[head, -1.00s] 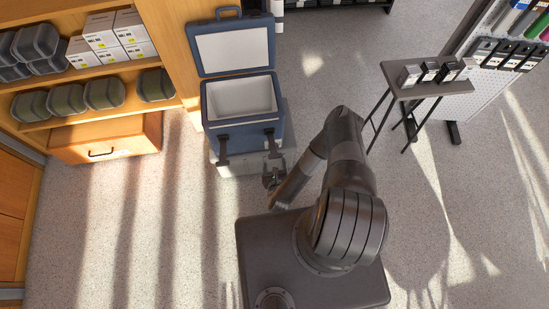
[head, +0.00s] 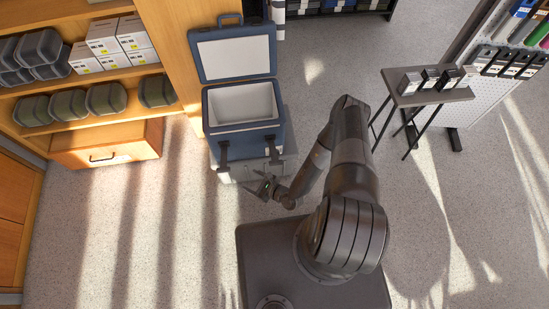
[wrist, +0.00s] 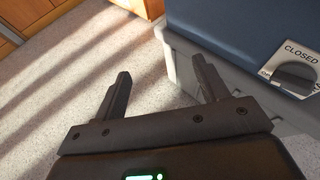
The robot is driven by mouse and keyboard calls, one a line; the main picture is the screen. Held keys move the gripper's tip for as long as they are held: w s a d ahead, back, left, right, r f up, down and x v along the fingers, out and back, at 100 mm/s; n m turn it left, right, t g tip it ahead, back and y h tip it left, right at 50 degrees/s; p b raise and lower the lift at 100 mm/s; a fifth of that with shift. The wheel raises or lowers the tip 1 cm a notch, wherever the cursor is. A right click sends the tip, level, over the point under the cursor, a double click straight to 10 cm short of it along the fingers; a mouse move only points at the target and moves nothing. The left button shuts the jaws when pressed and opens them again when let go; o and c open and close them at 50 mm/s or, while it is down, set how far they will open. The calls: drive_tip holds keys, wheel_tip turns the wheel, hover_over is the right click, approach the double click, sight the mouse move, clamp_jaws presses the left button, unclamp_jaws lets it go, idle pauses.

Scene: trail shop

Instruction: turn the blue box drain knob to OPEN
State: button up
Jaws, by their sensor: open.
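The blue box (head: 244,146) stands with its lid (head: 236,54) raised and its white inside empty. In the wrist view the box's blue front (wrist: 245,35) fills the upper right. A dark drain knob (wrist: 295,75) sits there at the right edge, on a pale plate (wrist: 299,52) that reads CLOSED at the top; lower lettering is partly covered and cut off. My gripper (head: 263,187) is in front of the box, low down. In the wrist view my gripper (wrist: 161,82) is open and empty, with the knob to the right of its fingers, apart from them.
The box rests on a pale grey base (wrist: 190,65). Wooden shelves (head: 75,85) with tubs and cartons stand left, above a drawer (head: 106,148). A small dark table (head: 428,98) with little boxes stands right. The floor left of my gripper is clear.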

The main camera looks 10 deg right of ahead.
drive_tip(key=s+d+r+n+g+y, duration=0.1)
drive_tip(key=s+d+r+n+g, duration=0.1)
drive_tip(key=d+r+n+g, duration=0.3)
drive_tip(key=s+d+r+n+g, duration=0.1)
drive_tip(key=d+n+g, duration=0.2)
drive_tip(key=d+n, duration=0.4)
drive_tip(key=s+d+f+n+g+h, duration=0.1)
drive_tip(key=s+d+f+n+h, duration=0.25)
drive_tip(key=f+h, duration=0.35)
drive_tip(key=s+d+f+n+g+h, duration=0.2)
drive_tip(key=s+d+f+n+h, duration=0.1)
drive_tip(key=s+d+f+h, duration=0.3)
drive_tip(key=w+a+r+n+t+h, duration=0.1)
drive_tip(key=w+a+n+t+h, duration=0.1)
drive_tip(key=w+n+t+h, duration=0.45)
drive_tip(key=w+a+r+n+t+y, duration=0.2)
drive_tip(key=w+a+r+t+y, duration=0.3)
drive_tip(key=w+a+t+y, duration=0.35)
drive_tip(key=w+f+h, duration=0.1)
drive_tip(key=w+f, duration=0.2)
drive_tip(key=w, duration=0.6)
drive_tip(key=shift+w+f+t, duration=0.3)
drive_tip(key=shift+w, duration=0.05)
